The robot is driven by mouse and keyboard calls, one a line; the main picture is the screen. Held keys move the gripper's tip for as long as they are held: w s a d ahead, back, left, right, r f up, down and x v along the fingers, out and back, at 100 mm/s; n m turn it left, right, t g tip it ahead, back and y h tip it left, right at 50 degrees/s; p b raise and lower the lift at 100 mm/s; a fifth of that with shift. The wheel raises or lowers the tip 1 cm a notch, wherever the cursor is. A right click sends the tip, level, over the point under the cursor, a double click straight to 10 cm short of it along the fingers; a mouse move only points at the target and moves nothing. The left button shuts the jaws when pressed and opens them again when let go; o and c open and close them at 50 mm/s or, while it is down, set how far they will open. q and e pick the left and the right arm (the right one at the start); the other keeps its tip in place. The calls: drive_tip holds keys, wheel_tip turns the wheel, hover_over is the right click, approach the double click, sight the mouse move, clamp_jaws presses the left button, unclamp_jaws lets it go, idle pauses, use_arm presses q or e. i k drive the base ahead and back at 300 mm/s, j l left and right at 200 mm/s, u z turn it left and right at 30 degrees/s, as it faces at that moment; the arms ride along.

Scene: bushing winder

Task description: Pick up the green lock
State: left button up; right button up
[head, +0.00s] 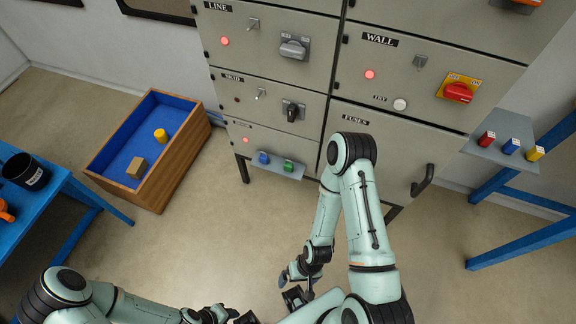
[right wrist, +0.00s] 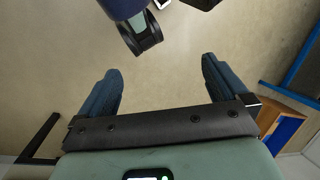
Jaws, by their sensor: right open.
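The green lock (head: 289,166) sits on a small grey ledge (head: 276,174) at the foot of the grey cabinet, right of a blue lock (head: 263,157). My right gripper (head: 293,286) is well in front of the ledge, near the bottom of the head view, apart from the lock. In the right wrist view its two fingers (right wrist: 162,72) are spread wide with nothing between them; the green lock is not seen there. My left gripper (head: 222,315) is at the bottom edge of the head view, partly cut off.
A wooden box (head: 177,161) with blue lining stands left, holding a yellow cylinder (head: 160,135) and a brown block (head: 137,167). A right shelf (head: 500,150) carries red, blue and yellow locks. A blue table (head: 38,215) is far left. Floor before the cabinet is clear.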

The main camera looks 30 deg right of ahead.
sight(288, 167)
drive_tip(key=z, duration=2.45)
drive_tip(key=j+z, duration=0.35)
drive_tip(key=j, duration=1.6)
